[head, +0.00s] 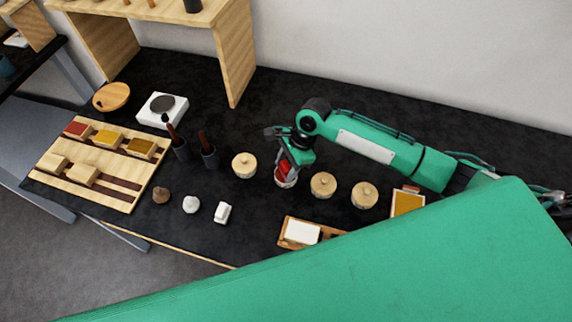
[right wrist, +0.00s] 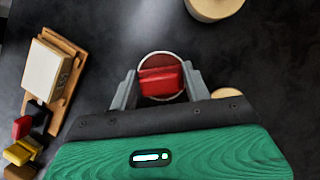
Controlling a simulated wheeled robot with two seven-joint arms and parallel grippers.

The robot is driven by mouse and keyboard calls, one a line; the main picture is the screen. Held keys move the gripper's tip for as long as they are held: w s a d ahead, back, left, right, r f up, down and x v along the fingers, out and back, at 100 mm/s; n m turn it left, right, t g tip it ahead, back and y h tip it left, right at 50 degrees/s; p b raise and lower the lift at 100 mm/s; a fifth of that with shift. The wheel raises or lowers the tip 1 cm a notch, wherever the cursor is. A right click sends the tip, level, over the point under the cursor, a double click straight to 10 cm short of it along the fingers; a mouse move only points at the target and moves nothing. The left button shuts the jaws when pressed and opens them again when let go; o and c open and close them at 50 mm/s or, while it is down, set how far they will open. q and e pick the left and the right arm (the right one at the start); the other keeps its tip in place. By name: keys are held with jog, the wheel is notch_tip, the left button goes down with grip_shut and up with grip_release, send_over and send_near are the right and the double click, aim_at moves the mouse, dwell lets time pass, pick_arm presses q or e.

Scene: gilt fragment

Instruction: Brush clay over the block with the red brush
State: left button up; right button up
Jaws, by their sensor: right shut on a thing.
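My right gripper (head: 284,150) is shut on the red brush (right wrist: 160,78). The brush is over or in a small round pot (right wrist: 160,56) with a pale rim; its tip is hidden. In the head view the pot (head: 286,183) stands right under the gripper, with red showing at its mouth. The white block (head: 302,232) lies on a wooden tray (head: 284,241), nearer than the pot. In the right wrist view the block (right wrist: 46,78) is at the left, apart from the gripper. Its visible top is white. My left gripper is not in view.
Lidded round jars (head: 244,165) (head: 323,185) (head: 364,195) stand on both sides of the pot. A framed ochre pad (head: 407,202) is at the right. Dark cups (head: 209,156) and a wooden rack (head: 60,184) are left. Red and yellow pieces (right wrist: 22,127) lie near the tray.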

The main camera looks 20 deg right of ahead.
aim_at(286, 165)
jog(key=shift+s+f+p, duration=0.1)
jog(key=shift+f+p, duration=0.05)
jog(key=shift+p, duration=0.15)
dwell(1.3)
notch_tip(286, 165, up, 7)
jog(key=p, duration=1)
dwell(0.4)
dwell(0.4)
jog(key=shift+w+a+r+n+b, duration=0.2)
jog(key=shift+w+r+n+b, duration=0.1)
jog(key=shift+r+n+b, duration=0.25)
jog(key=n, duration=0.1)
jog(key=r+n+g+b, duration=0.1)
jog(key=r+n+b, duration=0.1)
jog(key=n, duration=0.1)
jog(key=shift+w+a+g+h, duration=0.1)
jog(key=shift+a+g+h, duration=0.2)
jog(key=s+d+r+n+g+h+b, duration=0.2)
jog(key=s+d+r+n+b, duration=0.3)
jog(key=n, duration=0.6)
jog(key=d+h+b, duration=0.1)
jog(key=d+b, duration=0.1)
jog(key=b, duration=0.1)
jog(key=shift+s+d+h, duration=0.15)
jog(key=shift+d+h, duration=0.25)
